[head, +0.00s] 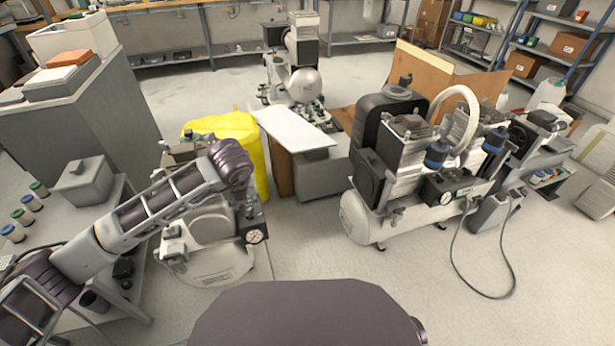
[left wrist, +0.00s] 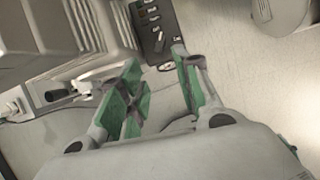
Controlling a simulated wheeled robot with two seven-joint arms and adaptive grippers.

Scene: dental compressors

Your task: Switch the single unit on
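The single unit (head: 205,223) is a compressor with a pale tank on the floor, left of centre in the head view, partly hidden by my left arm. Its dark control panel with a round gauge (head: 255,237) is on its right side. In the left wrist view the black panel (left wrist: 158,22) shows several small switches or knobs, too small to read their state. My left gripper (left wrist: 158,62) has green-padded fingers, spread apart with nothing between them, pointing towards the panel's lower end. In the head view my left gripper (head: 244,195) is just above the panel, its fingers indistinct. My right gripper is not in view.
A larger twin compressor (head: 420,165) stands to the right, with a cable looping on the floor. A yellow-covered thing (head: 228,128) and a white-topped grey box (head: 322,172) stand behind the single unit. A table with small jars is at left. The floor between the compressors is clear.

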